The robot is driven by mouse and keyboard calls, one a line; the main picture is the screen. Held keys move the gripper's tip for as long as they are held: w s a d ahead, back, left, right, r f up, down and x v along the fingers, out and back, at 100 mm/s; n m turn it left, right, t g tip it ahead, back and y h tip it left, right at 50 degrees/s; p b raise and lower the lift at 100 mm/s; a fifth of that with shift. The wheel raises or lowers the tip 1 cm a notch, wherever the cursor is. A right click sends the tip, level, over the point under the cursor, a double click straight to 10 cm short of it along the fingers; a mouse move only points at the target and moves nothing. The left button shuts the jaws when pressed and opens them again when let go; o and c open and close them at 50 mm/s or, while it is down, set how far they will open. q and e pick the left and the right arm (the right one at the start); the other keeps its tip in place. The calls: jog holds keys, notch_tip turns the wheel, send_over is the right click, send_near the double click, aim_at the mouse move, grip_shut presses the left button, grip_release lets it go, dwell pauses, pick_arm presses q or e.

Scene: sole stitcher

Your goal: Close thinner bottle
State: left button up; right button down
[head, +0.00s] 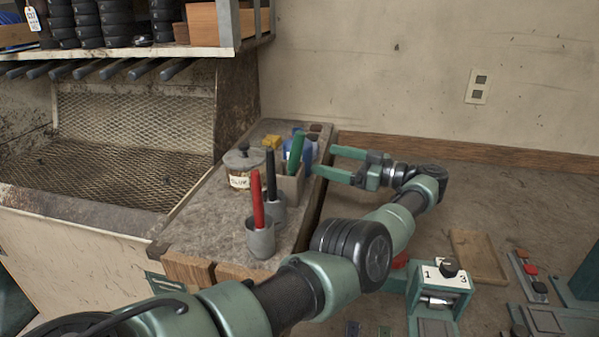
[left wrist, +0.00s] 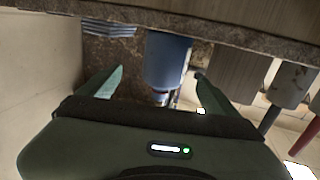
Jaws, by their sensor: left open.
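A blue bottle (head: 308,153), which I take for the thinner bottle, stands at the far right end of the stone-topped bench, partly hidden behind a green handle. In the left wrist view the blue bottle (left wrist: 168,60) appears upside down, its narrow neck toward the palm. I cannot tell whether a cap is on it. My left gripper (head: 326,162) is open just right of the bottle, its fingers pointing left toward it. In the left wrist view the bottle lies between the two fingers (left wrist: 158,85) in the picture; no contact is visible. My right gripper is not in view.
A lidded glue jar (head: 241,182), metal cups with a red handle (head: 258,200) and a black handle (head: 271,175), and a holder (head: 290,188) with a green handle (head: 296,150) crowd the bench left of my arm. A wooden tray (head: 478,256) lies on the right-hand table.

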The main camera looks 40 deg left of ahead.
aim_at(307, 155)
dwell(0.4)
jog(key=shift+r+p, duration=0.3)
jog(key=shift+p, duration=0.15)
pick_arm(q)
jog(key=p+x, duration=0.2)
jog(key=x, duration=0.4)
jog(key=shift+s+a+p, duration=0.1)
jog(key=shift+p, duration=0.3)
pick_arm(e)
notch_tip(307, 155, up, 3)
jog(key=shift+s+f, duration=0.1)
pick_arm(q)
jog(key=shift+a, duration=0.3)
jog(key=shift+f, duration=0.1)
